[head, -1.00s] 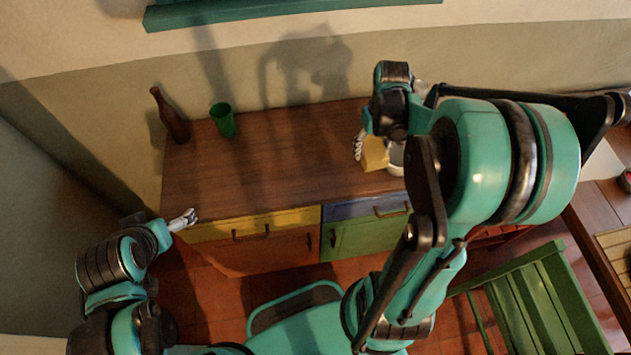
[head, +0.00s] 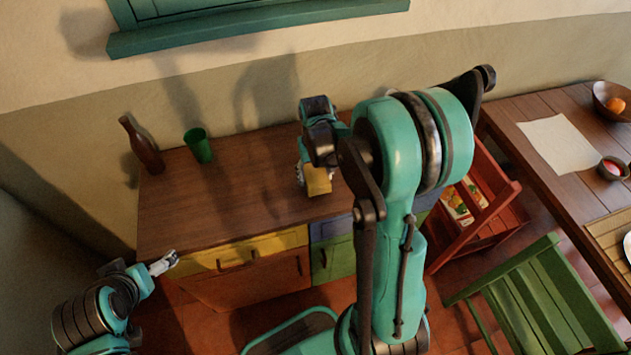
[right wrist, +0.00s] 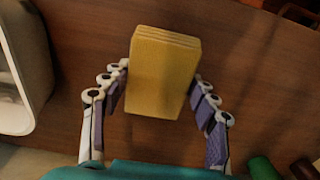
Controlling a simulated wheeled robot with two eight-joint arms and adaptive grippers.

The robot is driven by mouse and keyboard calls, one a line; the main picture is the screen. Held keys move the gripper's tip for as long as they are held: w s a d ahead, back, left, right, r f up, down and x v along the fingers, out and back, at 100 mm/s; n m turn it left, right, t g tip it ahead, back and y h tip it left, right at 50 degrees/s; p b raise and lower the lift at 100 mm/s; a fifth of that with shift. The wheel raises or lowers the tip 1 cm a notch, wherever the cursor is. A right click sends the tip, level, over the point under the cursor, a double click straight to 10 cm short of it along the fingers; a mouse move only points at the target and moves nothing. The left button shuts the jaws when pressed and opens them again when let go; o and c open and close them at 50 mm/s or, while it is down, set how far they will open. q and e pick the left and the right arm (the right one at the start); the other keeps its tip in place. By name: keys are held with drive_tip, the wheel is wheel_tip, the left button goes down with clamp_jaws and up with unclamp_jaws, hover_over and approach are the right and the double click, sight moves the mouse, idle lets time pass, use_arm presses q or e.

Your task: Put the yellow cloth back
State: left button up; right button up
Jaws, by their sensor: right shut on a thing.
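The yellow cloth (head: 318,182) is a thick folded block over the wooden sideboard top. My right gripper (head: 312,178) is shut on it. In the right wrist view the cloth (right wrist: 162,72) stands between the two fingers of my right gripper (right wrist: 160,92). I cannot tell whether it touches the wood. My left gripper (head: 164,263) is low at the sideboard's front left corner, apart from the cloth; its finger opening is too small to read.
A brown bottle (head: 140,145) and green cup (head: 198,145) stand on the sideboard (head: 230,205) at the left. A white container (right wrist: 22,75) is beside the cloth in the wrist view. A red crate (head: 475,225), green chair (head: 540,290) and table (head: 520,105) are at the right.

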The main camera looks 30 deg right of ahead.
sight(315, 181)
wheel_tip(315, 181, down, 3)
drive_tip(key=shift+r+b, duration=0.1)
drive_tip(key=shift+b, duration=0.3)
drive_tip(key=o, duration=1.2)
